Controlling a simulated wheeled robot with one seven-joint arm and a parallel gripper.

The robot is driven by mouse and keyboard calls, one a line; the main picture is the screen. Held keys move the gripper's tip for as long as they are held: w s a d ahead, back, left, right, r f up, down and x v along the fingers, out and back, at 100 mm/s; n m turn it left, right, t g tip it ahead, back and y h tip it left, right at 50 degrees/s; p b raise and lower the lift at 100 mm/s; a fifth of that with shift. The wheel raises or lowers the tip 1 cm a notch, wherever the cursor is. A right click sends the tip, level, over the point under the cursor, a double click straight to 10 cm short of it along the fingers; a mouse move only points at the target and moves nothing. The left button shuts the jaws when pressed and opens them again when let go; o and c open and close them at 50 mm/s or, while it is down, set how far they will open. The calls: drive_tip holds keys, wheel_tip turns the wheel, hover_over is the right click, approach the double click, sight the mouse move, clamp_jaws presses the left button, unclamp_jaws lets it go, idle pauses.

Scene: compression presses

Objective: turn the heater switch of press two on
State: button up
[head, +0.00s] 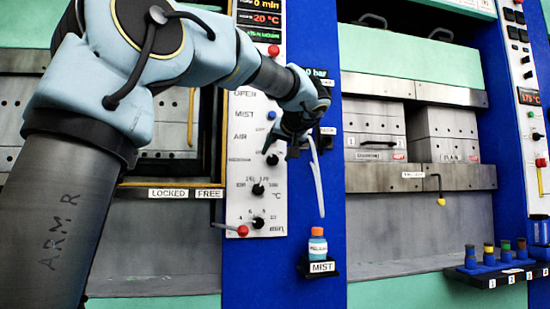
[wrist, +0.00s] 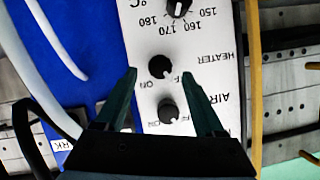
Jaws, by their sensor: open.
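The heater switch is a round black knob (wrist: 160,67) beside the word HEATER on a white control panel (head: 240,140), which the wrist view shows upside down. Its pale mark seems to lean towards the F of OFF, but it is too small to be sure. In the head view the heater knob (head: 272,159) sits just left of my gripper (head: 290,155). In the wrist view my gripper (wrist: 159,72) is open and empty, with one finger on each side of the knob. I see no contact with it. No press number is readable.
The air knob (wrist: 170,108) lies close by, between the fingers. The temperature dial (wrist: 178,7) is on the other side. A pale hose (head: 317,178) hangs right of the gripper, above an orange-capped bottle (head: 318,246). A red-tipped lever (head: 242,231) juts out below.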

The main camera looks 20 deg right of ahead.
sight(272, 160)
drive_tip(key=shift+x, duration=1.4)
drive_tip(key=shift+c, duration=0.2)
clamp_jaws()
